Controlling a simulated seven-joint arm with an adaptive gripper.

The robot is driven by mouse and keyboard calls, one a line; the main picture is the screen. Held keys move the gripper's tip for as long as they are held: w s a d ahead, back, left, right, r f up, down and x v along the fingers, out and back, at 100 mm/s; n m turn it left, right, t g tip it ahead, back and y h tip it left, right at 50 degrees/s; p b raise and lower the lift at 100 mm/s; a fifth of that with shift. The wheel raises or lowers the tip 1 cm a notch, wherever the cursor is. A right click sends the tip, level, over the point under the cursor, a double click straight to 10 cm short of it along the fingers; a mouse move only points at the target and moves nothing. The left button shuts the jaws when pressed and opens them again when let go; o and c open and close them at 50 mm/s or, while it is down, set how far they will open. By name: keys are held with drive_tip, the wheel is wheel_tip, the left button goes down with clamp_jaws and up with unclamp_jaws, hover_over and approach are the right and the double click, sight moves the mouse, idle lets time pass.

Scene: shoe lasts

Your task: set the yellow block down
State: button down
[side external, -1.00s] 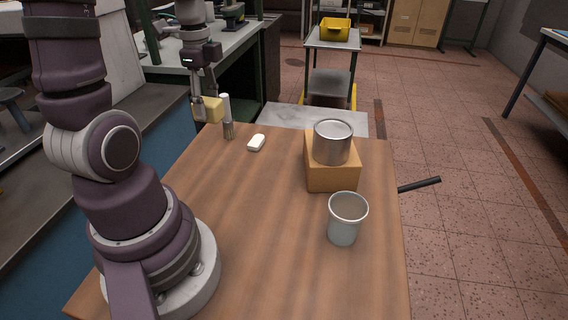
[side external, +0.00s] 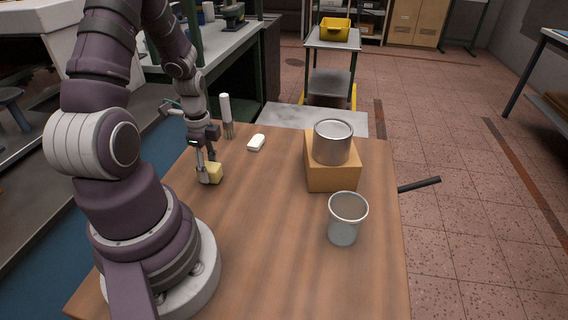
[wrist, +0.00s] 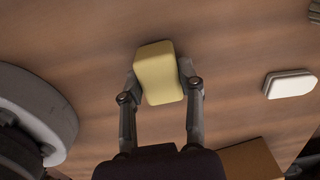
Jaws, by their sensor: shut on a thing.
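The yellow block (side external: 214,173) is between the fingertips of my gripper (side external: 208,178), low over the left part of the wooden table (side external: 265,225) in the side external view. My gripper points down and is shut on the block. In the wrist view the block (wrist: 158,72) sits between the two fingers of my gripper (wrist: 160,90), with wood behind it. I cannot tell whether its underside touches the table.
A white eraser-like piece (side external: 257,142) and a brush with a white handle (side external: 226,115) are behind the block. A metal can (side external: 333,145) stands on an orange-brown box (side external: 333,178). A grey cup (side external: 345,222) stands in front. The table's middle is clear.

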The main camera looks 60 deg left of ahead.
sight(209, 165)
drive_tip(key=shift+f, duration=0.2)
drive_tip(key=c, duration=0.7)
unclamp_jaws()
drive_tip(key=shift+r, duration=0.1)
wheel_tip(209, 165, up, 12)
drive_tip(key=w+d+r+n+t, duration=0.1)
drive_tip(key=d+r+n, duration=0.3)
drive_tip(key=d, duration=0.4)
drive_tip(key=w+d+r+n+t, duration=0.1)
drive_tip(key=d+r+n+t, duration=0.3)
drive_tip(key=d, duration=0.4)
drive_tip(key=shift+w+d+n+t, duration=0.3)
drive_tip(key=shift+n, duration=0.2)
